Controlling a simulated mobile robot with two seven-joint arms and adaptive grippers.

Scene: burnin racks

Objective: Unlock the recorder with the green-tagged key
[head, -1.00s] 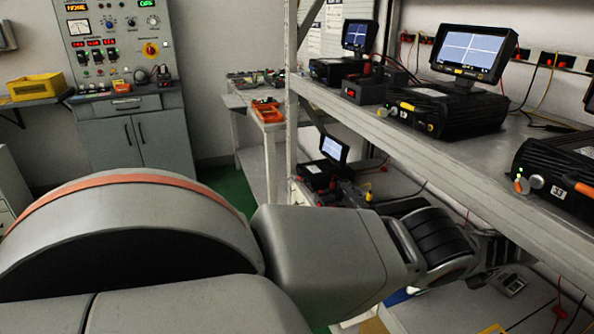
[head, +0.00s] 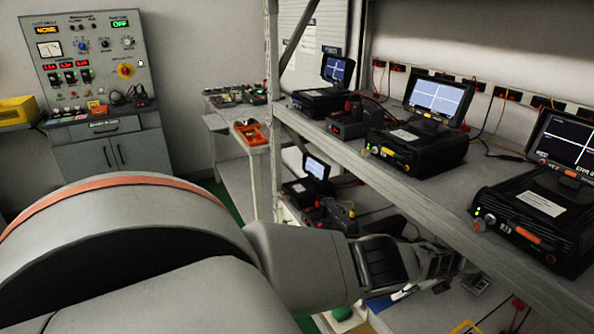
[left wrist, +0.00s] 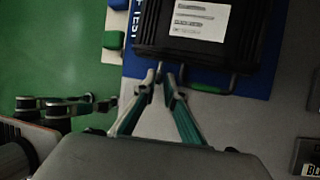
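In the left wrist view a black box-shaped unit (left wrist: 195,60) with a white label lies on a blue mat (left wrist: 258,84). It may be the recorder; I cannot confirm this. My left gripper (left wrist: 167,77) is at the unit's near edge, its fingertips close together with a small gap. I cannot tell whether something thin is held there. A small green strip (left wrist: 206,88) shows beside the right fingertip; what it belongs to is unclear. In the head view my left gripper (head: 442,268) reaches below the upper shelf. No key or lock can be made out. My right gripper is out of view.
A rack upright (head: 272,110) stands beside my arm. A control cabinet (head: 90,75) is at the back left. Green floor (left wrist: 50,60) lies left of the mat.

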